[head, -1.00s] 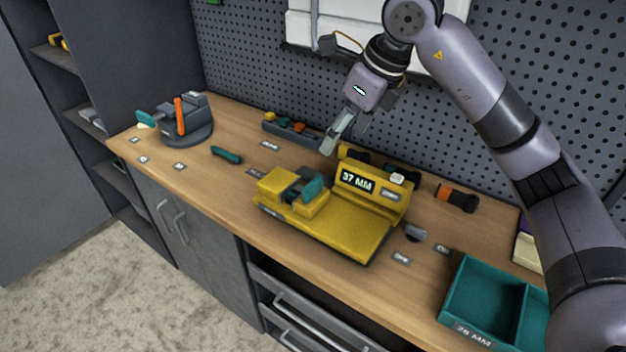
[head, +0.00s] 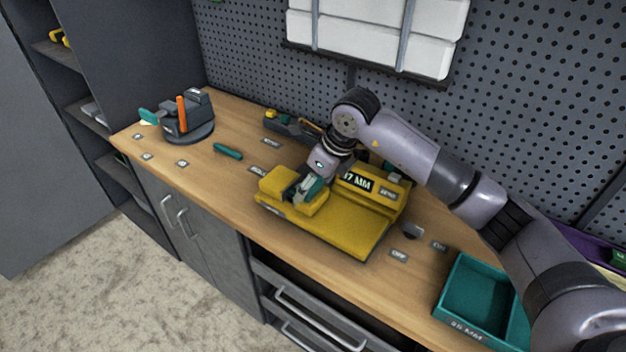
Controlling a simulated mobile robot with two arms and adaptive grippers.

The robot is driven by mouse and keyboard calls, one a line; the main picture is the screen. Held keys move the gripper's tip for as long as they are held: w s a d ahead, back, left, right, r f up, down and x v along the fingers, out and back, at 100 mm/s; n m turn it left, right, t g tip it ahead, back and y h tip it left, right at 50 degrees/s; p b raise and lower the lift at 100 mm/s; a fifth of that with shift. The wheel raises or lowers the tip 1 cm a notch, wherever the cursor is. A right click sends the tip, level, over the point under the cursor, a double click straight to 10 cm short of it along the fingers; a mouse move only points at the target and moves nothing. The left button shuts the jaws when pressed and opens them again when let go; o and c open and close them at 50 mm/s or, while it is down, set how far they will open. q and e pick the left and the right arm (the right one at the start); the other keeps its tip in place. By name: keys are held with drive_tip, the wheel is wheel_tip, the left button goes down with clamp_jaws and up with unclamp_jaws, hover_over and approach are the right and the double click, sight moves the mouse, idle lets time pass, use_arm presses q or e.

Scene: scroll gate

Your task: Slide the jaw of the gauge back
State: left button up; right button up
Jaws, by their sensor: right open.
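The yellow gauge (head: 345,236) sits on the wooden workbench. Its raised display block (head: 358,180) reads "37 MM" in part, as my arm covers some of it. My left gripper is not in view.
A dark vise (head: 188,122) with an orange handle stands at the back left. A teal tool (head: 228,152) lies between it and the gauge. A teal bin (head: 478,300) stands at the front right. The pegboard wall (head: 250,60) closes off the back.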

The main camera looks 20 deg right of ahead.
clamp_jaws()
drive_tip(key=shift+f, duration=0.1)
idle(0.9)
